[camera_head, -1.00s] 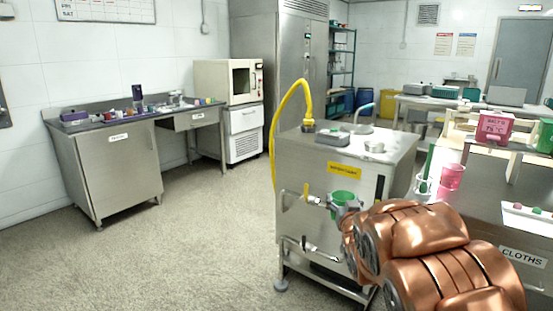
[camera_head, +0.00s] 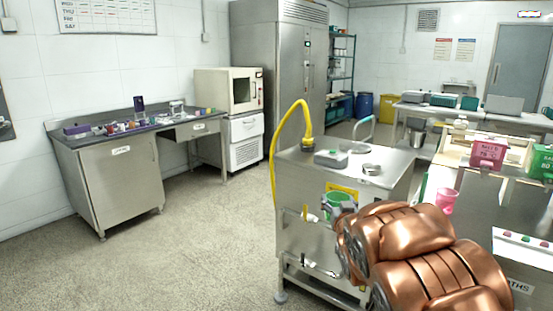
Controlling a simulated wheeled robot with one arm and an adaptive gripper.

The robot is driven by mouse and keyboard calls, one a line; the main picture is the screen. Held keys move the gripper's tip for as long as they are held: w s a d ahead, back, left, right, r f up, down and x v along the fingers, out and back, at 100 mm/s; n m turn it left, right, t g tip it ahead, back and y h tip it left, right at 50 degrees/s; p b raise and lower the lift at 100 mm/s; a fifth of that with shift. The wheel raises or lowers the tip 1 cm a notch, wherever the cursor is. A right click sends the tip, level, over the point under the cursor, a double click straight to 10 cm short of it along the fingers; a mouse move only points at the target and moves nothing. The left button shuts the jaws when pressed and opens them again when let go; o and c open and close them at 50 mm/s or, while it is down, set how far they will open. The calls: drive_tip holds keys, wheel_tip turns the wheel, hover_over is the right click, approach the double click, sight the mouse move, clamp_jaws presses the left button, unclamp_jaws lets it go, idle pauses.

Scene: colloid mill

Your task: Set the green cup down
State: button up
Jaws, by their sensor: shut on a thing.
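The green cup (camera_head: 336,203) shows in the head view in front of the colloid mill's steel cabinet (camera_head: 300,185), near its yellow label. My gripper (camera_head: 340,214) is at the cup, shut on it. My copper-coloured arm covers the gripper's right side and part of the cabinet front. The cup looks upright, with its lower part partly hidden. Whether it touches anything beneath it cannot be told.
A pink cup (camera_head: 446,200) stands on the right-hand bench. A purple-littered bench (camera_head: 110,170) stands at the left, with clear floor between.

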wheel_tip(320, 180, up, 18)
drive_tip(key=p, duration=1.6)
drive_tip(key=shift+f, duration=0.1)
